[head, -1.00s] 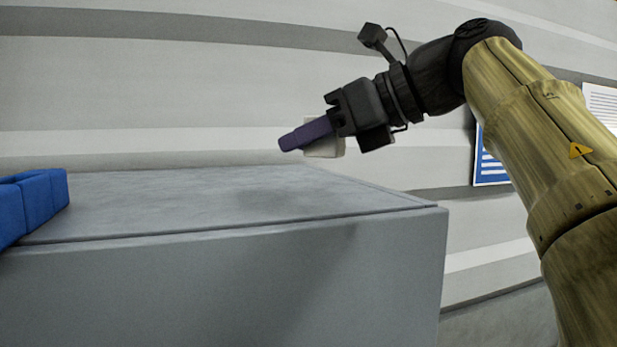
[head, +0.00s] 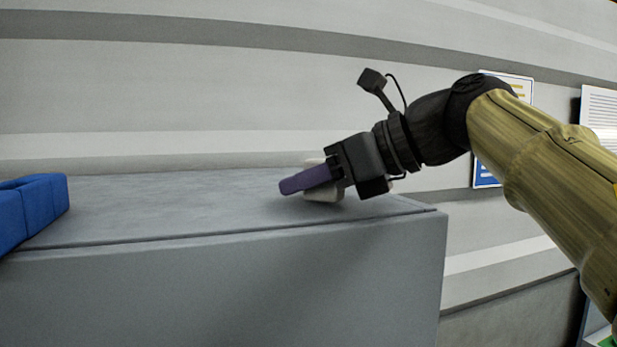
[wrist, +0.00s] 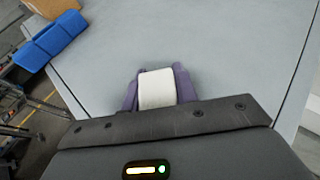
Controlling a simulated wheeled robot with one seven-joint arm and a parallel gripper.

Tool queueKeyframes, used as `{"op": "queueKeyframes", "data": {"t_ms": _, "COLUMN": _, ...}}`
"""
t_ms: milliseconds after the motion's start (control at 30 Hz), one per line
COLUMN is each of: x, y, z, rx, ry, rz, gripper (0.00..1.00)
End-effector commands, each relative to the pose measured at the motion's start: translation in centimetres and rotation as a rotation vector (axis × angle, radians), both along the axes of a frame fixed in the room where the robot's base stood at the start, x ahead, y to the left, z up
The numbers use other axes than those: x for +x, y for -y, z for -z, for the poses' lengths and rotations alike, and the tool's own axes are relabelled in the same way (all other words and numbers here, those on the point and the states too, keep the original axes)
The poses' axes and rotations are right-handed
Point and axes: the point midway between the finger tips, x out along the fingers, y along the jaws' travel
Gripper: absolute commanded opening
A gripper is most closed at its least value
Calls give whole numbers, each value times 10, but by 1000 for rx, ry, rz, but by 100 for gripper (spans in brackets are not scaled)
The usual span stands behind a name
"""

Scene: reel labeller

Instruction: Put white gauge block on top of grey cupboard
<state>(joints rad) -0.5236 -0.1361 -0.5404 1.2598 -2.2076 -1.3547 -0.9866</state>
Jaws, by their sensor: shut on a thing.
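The white gauge block (wrist: 157,89) is between the purple fingers of my gripper (wrist: 157,88) in the wrist view. My gripper is shut on it. In the head view the block (head: 325,194) is partly hidden behind the near finger of my gripper (head: 308,181). The grey cupboard (head: 180,205) has a flat top, and the block is over the right part of that top. The block's lower edge is at or very close to the surface; I cannot tell whether it touches.
A blue bin (head: 32,208) stands on the left end of the cupboard top, also seen in the wrist view (wrist: 52,40). The middle of the top is clear. A striped grey wall (head: 200,90) with posted sheets is behind.

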Motion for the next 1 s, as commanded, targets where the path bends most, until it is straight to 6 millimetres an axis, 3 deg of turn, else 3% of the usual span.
{"op": "queueKeyframes", "data": {"t_ms": 400, "x": 0, "y": 0, "z": 5, "rx": 0, "ry": 0, "rz": 1, "gripper": 5}}
{"op": "queueKeyframes", "data": {"t_ms": 433, "x": 0, "y": 0, "z": 5, "rx": 0, "ry": 0, "rz": 1, "gripper": 31}}
{"op": "queueKeyframes", "data": {"t_ms": 533, "x": 0, "y": 0, "z": 4, "rx": 0, "ry": 0, "rz": 1, "gripper": 50}}
{"op": "queueKeyframes", "data": {"t_ms": 1000, "x": -2, "y": 5, "z": 0, "rx": 0, "ry": 2, "rz": 4, "gripper": 50}}
